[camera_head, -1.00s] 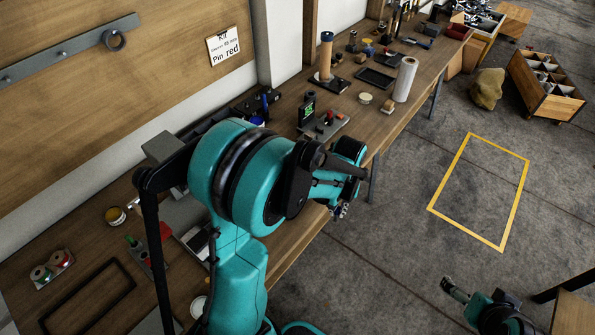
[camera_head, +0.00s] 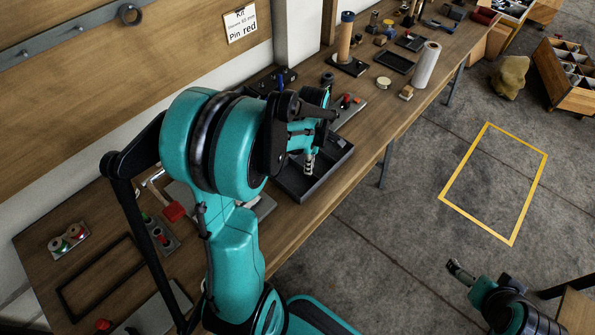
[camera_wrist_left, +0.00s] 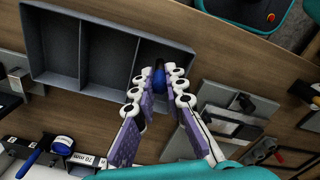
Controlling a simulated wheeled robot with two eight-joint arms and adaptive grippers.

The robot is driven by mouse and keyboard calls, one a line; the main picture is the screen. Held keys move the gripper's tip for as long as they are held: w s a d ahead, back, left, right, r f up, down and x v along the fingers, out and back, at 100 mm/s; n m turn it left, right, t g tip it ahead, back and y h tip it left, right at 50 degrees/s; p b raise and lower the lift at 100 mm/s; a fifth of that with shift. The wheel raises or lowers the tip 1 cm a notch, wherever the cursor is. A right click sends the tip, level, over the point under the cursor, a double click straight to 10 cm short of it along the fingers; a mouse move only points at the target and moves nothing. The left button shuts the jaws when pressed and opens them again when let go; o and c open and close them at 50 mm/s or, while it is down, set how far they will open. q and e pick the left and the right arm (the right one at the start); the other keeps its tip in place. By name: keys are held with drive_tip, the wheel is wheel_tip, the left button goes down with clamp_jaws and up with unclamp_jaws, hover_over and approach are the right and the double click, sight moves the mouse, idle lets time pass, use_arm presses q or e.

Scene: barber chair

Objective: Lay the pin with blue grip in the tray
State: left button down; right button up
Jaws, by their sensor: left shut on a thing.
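My left gripper (camera_head: 309,168) is over the dark grey tray (camera_head: 328,176) on the workbench. In the left wrist view, its fingers (camera_wrist_left: 159,82) are closed around the blue grip (camera_wrist_left: 160,70) of the pin. Most of the pin is hidden by the fingers, and I cannot tell whether it touches the tray. The tray (camera_wrist_left: 82,50) has three compartments in the wrist view, and the blue grip shows over the right one. The left and middle compartments look empty. My right gripper (camera_head: 456,268) is low at the right, away from the bench; its jaws are too small to read.
A dark stand with a red part (camera_head: 347,101) is just behind the tray. A white roll (camera_head: 426,64) and small containers are farther along the bench. A blue-handled tool (camera_wrist_left: 38,150) lies near the wrist view's lower left. A yellow floor outline (camera_head: 495,183) encloses bare floor.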

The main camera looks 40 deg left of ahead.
use_arm(q)
drive_tip(key=shift+s+a+f+b, duration=0.1)
drive_tip(key=shift+a+f+b, duration=0.4)
drive_tip(key=shift+a+f, duration=0.55)
drive_tip(key=shift+s+a+f+b, duration=0.1)
drive_tip(key=shift+a+f+b, duration=0.5)
drive_tip(key=shift+f, duration=0.8)
drive_tip(key=shift+a+f+b, duration=0.35)
drive_tip(key=shift+a+f, duration=0.7)
drive_tip(key=shift+f, duration=0.15)
drive_tip(key=shift+f, duration=0.25)
drive_tip(key=c, duration=1.6)
unclamp_jaws()
drive_tip(key=shift+r, duration=0.1)
drive_tip(key=shift+o, duration=0.2)
drive_tip(key=shift+r, duration=0.1)
